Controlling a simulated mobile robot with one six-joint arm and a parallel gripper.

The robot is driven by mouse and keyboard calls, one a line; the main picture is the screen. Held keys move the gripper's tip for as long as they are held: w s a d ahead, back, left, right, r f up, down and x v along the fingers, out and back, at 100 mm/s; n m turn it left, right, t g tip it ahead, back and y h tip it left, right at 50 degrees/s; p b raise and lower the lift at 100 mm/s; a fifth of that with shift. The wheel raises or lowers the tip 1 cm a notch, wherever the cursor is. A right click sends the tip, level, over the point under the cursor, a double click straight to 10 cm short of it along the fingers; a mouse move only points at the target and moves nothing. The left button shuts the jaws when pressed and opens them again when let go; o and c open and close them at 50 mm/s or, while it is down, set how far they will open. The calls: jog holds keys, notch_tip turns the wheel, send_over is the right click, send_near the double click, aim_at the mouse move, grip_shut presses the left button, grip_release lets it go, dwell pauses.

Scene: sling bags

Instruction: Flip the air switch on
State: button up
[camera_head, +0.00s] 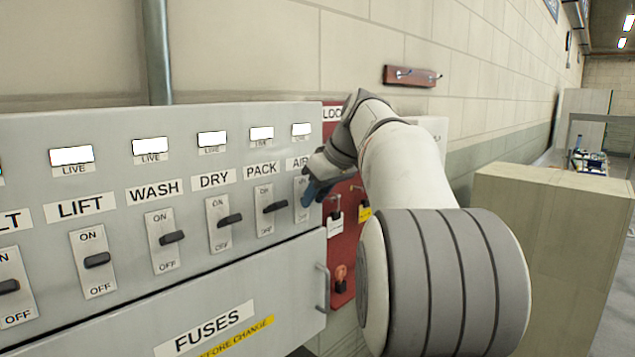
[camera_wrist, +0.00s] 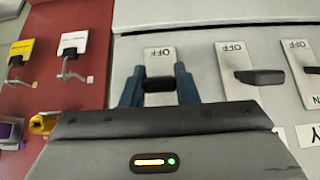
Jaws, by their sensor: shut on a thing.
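The air switch plate (camera_head: 301,200) is at the right end of the grey panel, under the partly covered "AIR" label (camera_head: 297,163). My gripper (camera_head: 311,190) reaches it from the right and hides most of it in the head view. In the wrist view, which is upside down, the switch plate (camera_wrist: 160,55) shows "OFF" at its upper end. Its dark lever (camera_wrist: 158,85) sits between the two blue fingers of my gripper (camera_wrist: 158,80), which is shut on it. The "ON" end is hidden behind my gripper, and I cannot tell the lever's setting.
The pack switch (camera_head: 275,206) is the close neighbour on the left, with dry, wash and lift switches beyond. A red lockout board (camera_head: 345,255) with hanging tags and padlocks is on the right. A fuses drawer (camera_head: 240,310) with a handle is below.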

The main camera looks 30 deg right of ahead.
jog(key=shift+r, duration=0.1)
dwell(0.4)
jog(key=o, duration=1)
jog(key=shift+w, duration=0.1)
jog(key=shift+c, duration=0.2)
jog(key=v, duration=0.7)
jog(key=shift+r, duration=0.4)
